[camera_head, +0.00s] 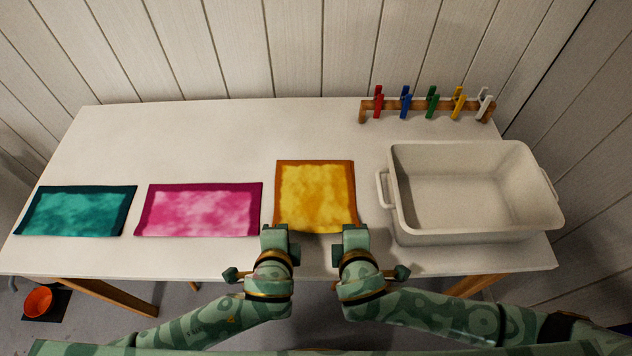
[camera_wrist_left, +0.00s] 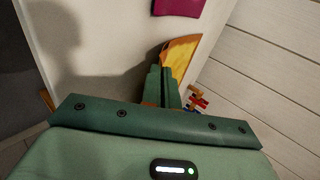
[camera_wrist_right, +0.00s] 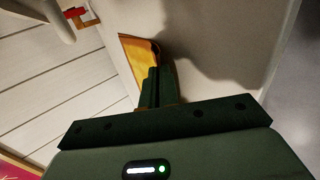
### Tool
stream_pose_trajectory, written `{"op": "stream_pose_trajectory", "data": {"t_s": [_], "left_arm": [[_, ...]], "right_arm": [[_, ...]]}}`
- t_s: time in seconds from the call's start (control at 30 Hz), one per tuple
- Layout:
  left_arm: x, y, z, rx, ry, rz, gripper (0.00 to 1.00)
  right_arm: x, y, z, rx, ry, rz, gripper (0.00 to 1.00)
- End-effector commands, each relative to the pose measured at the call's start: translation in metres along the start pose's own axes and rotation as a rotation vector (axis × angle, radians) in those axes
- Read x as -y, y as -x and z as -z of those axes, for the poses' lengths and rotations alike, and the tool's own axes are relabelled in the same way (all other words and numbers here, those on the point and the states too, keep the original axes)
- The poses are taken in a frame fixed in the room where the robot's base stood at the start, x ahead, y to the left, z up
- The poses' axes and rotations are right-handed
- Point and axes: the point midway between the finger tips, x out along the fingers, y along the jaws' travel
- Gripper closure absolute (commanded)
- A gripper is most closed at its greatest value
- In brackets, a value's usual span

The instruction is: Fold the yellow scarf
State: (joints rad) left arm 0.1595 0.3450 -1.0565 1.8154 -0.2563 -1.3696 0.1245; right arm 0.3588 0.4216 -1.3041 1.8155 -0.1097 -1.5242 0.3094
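The yellow scarf (camera_head: 316,193) has an orange-brown border and lies spread on the white table, with its near edge sagging between my grippers. My left gripper (camera_head: 276,236) is at its near left corner, and my right gripper (camera_head: 352,236) is at its near right corner. The scarf also shows past the fingers in the left wrist view (camera_wrist_left: 181,54) and the right wrist view (camera_wrist_right: 136,52). In both wrist views the fingers look closed together at the scarf's edge. The pinched corners are hidden behind the fingers.
A pink scarf (camera_head: 200,209) and a teal scarf (camera_head: 77,211) lie flat to the left. An empty white basin (camera_head: 478,238) stands close on the right. A wooden rail (camera_head: 394,106) with several coloured clips is behind it. The table (camera_head: 215,135) is clear behind the scarves.

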Motion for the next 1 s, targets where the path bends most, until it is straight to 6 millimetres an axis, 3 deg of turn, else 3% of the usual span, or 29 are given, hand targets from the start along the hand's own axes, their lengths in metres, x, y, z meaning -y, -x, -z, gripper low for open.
{"op": "stream_pose_trajectory", "data": {"t_s": [0.37, 0.5, 0.87, 1.0], "left_arm": [[-0.004, 0.0, 0.0, 0.0, 0.0, 0.023, 1.0], [-0.004, 0.0, 0.0, 0.0, 0.0, 0.023, 0.6], [-0.004, 0.0, 0.0, 0.0, 0.0, 0.021, 0.6], [0.002, 0.012, 0.001, -0.002, 0.005, 0.02, 0.6]], "right_arm": [[0.004, 0.0, 0.0, 0.001, 0.002, -0.025, 1.0], [0.004, 0.0, 0.0, 0.001, 0.002, -0.024, 0.6], [0.004, 0.0, 0.0, 0.001, 0.002, -0.022, 0.6], [-0.002, 0.012, 0.0, -0.001, -0.001, -0.021, 0.6]]}}
